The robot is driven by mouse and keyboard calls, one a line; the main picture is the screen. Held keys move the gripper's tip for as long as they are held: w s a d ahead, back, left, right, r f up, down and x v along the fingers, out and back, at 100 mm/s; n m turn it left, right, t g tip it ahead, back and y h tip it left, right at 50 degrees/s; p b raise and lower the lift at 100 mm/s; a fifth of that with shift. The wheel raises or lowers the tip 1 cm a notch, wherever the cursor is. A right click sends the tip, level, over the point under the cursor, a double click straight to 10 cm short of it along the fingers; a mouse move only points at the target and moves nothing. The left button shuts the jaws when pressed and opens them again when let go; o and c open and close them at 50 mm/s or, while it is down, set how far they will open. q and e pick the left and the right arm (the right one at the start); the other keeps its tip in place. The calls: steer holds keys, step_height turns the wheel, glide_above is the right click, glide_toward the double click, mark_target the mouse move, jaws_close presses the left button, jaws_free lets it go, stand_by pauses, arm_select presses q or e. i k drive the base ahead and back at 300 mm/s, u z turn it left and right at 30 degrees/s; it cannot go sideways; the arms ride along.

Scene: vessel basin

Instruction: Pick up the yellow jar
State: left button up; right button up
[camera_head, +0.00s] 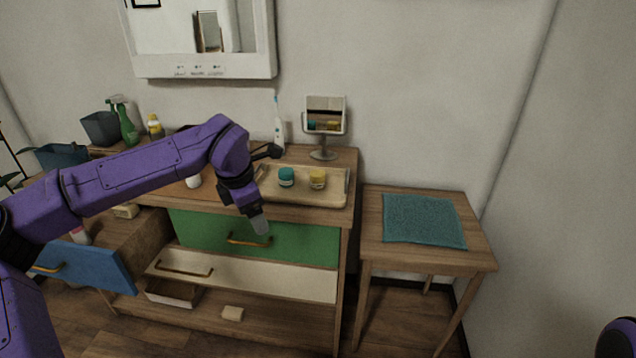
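The yellow jar (318,180) stands upright on a wooden tray (329,200) on top of the dresser. A teal-lidded jar (286,177) stands just left of it on the same tray. My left gripper (261,226) points down in front of the green drawer, below and to the left of the yellow jar and apart from it. I cannot tell whether its fingers are open or shut. My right gripper is not in view; only a bit of my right arm (617,338) shows at the lower right corner.
A small mirror (324,116) and an electric toothbrush (279,125) stand behind the tray. The blue drawer (92,268) and white drawer (240,274) stick out below. A side table (480,257) with a teal cloth (423,220) stands to the right.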

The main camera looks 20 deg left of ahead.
mark_target(317, 177)
steer(key=i, duration=1)
